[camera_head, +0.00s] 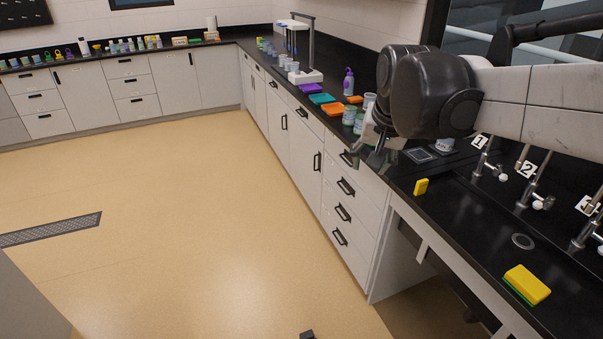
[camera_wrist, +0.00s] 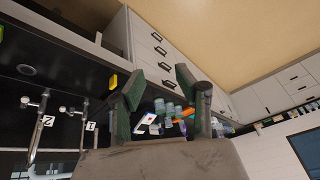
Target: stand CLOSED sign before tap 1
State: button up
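Tap 1 (camera_head: 482,165), with its white "1" label (camera_head: 480,141), stands at the back of the black counter. Both also show in the wrist view, with the label (camera_wrist: 90,127) at left. My gripper (camera_head: 372,157) is over the counter's front edge, left of tap 1. In the wrist view its dark green fingers (camera_wrist: 160,88) are spread with no held object visible between them. Beyond the fingers is a small white piece with coloured marks (camera_wrist: 147,118), possibly the CLOSED sign; its wording is not readable. My arm hides part of the counter in the head view.
Tap 2 (camera_head: 529,190) stands right of tap 1. A small yellow block (camera_head: 421,187) and a yellow-green sponge (camera_head: 527,284) lie near the front edge. Jars (camera_head: 349,115) and coloured trays (camera_head: 322,98) stand farther left. The counter before the taps has free room.

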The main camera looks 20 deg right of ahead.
jog(key=s+a+f+n+t, duration=0.1)
jog(key=s+a+f+n, duration=0.1)
jog(key=s, duration=0.5)
jog(key=s+a+f+n+t+y, duration=0.1)
jog(key=s+a+f+n, duration=0.2)
jog(key=s+a, duration=0.4)
jog(key=shift+f, duration=0.55)
